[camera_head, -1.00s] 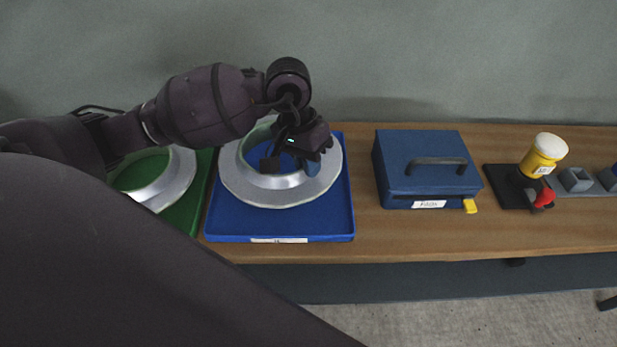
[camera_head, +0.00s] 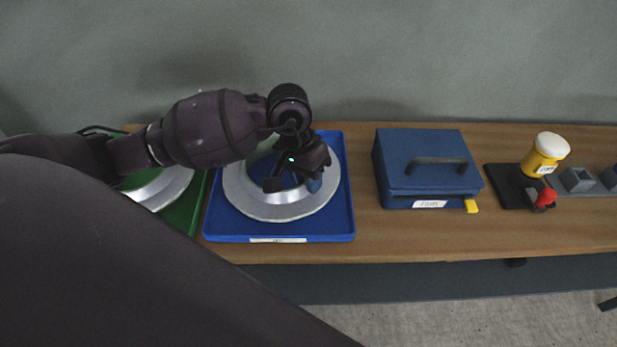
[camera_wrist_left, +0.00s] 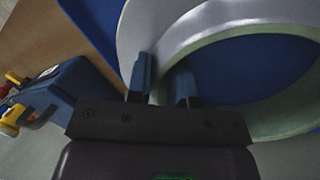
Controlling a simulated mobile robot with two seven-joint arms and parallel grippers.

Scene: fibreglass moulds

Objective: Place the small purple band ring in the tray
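No purple ring shows in these frames. A large pale grey ring (camera_head: 245,203) with a wide flat flange, a raised silvery collar and a pale green inner face is in the blue tray (camera_head: 347,218); I cannot tell whether its flange rests fully on the tray floor. My left gripper (camera_head: 292,187) points down at the right part of the collar. In the left wrist view its two blue fingers (camera_wrist_left: 161,80) stand either side of the collar wall, which fills the gap between them. The ring (camera_wrist_left: 160,22) also spans that view. My right gripper is not in view.
A green tray (camera_head: 193,207) with a similar ring (camera_head: 172,190) is at left, partly hidden by my arm. A blue handled box (camera_head: 400,155) stands right of the blue tray. Further right are a black stand (camera_head: 507,190) and a yellow white-lidded jar (camera_head: 540,163).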

